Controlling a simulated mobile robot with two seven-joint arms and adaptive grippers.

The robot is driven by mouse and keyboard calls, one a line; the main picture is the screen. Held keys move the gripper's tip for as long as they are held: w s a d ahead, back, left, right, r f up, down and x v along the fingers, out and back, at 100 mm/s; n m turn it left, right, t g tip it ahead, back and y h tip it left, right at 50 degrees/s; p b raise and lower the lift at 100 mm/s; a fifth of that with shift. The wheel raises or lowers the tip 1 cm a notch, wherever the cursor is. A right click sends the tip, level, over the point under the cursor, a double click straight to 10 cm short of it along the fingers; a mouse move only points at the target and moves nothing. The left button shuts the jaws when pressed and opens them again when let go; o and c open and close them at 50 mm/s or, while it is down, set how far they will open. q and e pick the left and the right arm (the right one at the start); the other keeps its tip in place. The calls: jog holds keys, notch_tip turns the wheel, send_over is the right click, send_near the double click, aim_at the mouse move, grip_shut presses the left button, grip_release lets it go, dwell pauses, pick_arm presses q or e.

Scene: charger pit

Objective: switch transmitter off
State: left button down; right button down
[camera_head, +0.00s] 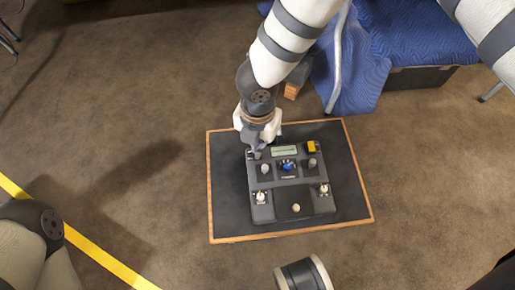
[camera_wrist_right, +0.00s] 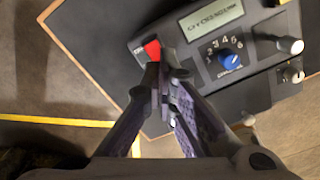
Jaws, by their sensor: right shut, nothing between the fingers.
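The transmitter (camera_head: 290,205), a dark grey control box, sits on a black wood-edged board. It has a display (camera_head: 284,151), a blue numbered knob (camera_head: 287,165) and several small sticks and knobs. My right gripper (camera_head: 257,150) reaches down over the box's upper left corner, shut and empty. In the right wrist view its closed fingers (camera_wrist_right: 163,78) are right at a red switch (camera_wrist_right: 152,50), left of the display and blue knob (camera_wrist_right: 229,59). I cannot tell whether they touch it. The fingers hide part of the switch's surroundings. My left gripper is not in view.
The board's wooden rim (camera_head: 208,190) surrounds the box with bare dark margin. A blue padded cover (camera_head: 415,45) and a metal leg (camera_head: 337,60) stand behind to the right. A yellow line (camera_head: 100,256) crosses the brown floor at left. Open floor lies around the board.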

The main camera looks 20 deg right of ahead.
jog(key=shift+f+b, duration=0.45)
jog(key=shift+f, duration=0.65)
dwell(0.5)
jog(key=shift+r+p, duration=2.4)
jog(key=shift+r, duration=1.15)
